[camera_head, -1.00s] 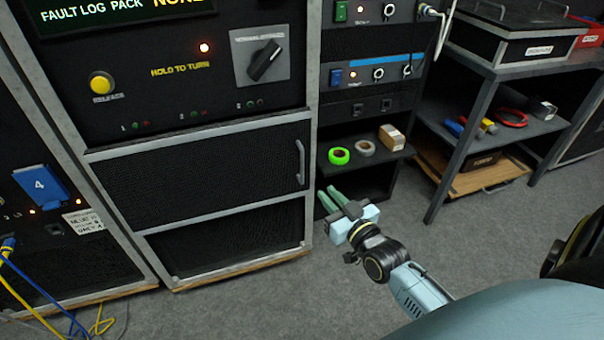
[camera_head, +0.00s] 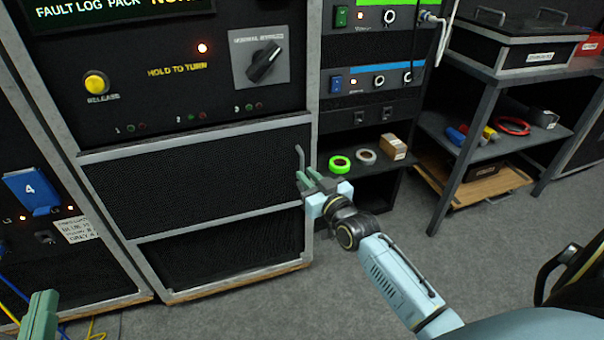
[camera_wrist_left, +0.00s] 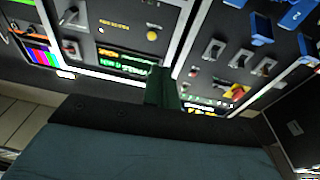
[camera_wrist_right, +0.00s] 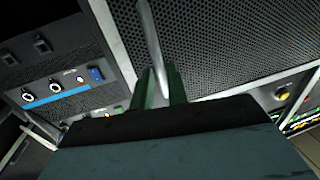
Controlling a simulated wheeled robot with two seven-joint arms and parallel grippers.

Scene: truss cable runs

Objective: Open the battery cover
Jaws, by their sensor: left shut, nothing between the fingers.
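The cover is a black mesh panel (camera_head: 200,182) in a grey frame, closed on the front of the middle cabinet. Its upright bar handle (camera_head: 299,156) is at the panel's right end. My right gripper (camera_head: 309,180) is at the handle's lower part. In the right wrist view, the handle (camera_wrist_right: 151,45) runs down between the two green fingers (camera_wrist_right: 162,88), which stand apart on either side of it; I cannot tell whether they touch it. My left gripper (camera_head: 40,315) is at the lower left, clear of the cabinet. Its fingers (camera_wrist_left: 161,88) are together and empty.
Above the cover are a yellow release button (camera_head: 96,83) and a rotary switch (camera_head: 264,62). Right of it, an open shelf holds green tape (camera_head: 340,163) and a small box (camera_head: 394,147). A metal table (camera_head: 470,140) stands further right. Grey floor lies between.

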